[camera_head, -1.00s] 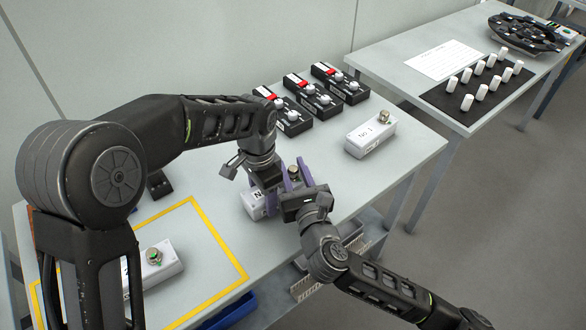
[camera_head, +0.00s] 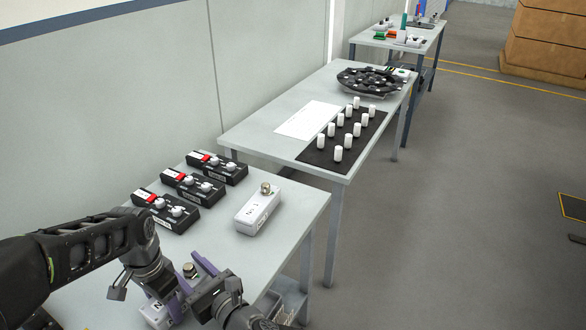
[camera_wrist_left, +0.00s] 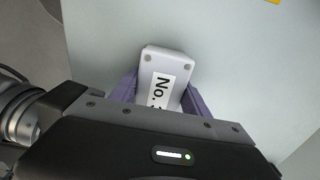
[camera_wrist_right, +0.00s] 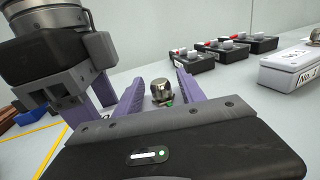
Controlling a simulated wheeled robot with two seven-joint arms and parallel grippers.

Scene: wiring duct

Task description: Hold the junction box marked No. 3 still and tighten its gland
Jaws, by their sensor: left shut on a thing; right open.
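The junction box marked No. 3 (camera_wrist_left: 163,66) is white and sits between the purple fingers of my left gripper (camera_wrist_left: 165,95), which is shut on it. In the head view, the box (camera_head: 155,313) shows low at the left, partly hidden by my arms. Its metal gland (camera_head: 190,270) stands up beside my left gripper (camera_head: 172,294). My right gripper (camera_head: 207,279) is open at the gland. In the right wrist view, the gland (camera_wrist_right: 162,91) lies between the open purple fingers, with a small green spot at its base. I cannot tell whether they touch it.
Another white box, seemingly marked No. 1 (camera_head: 258,208), stands behind on the same table, with several black boxes with red parts (camera_head: 180,186). A second table holds white cylinders on a black mat (camera_head: 325,156), a white sheet (camera_head: 307,120) and a round black tray (camera_head: 368,82).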

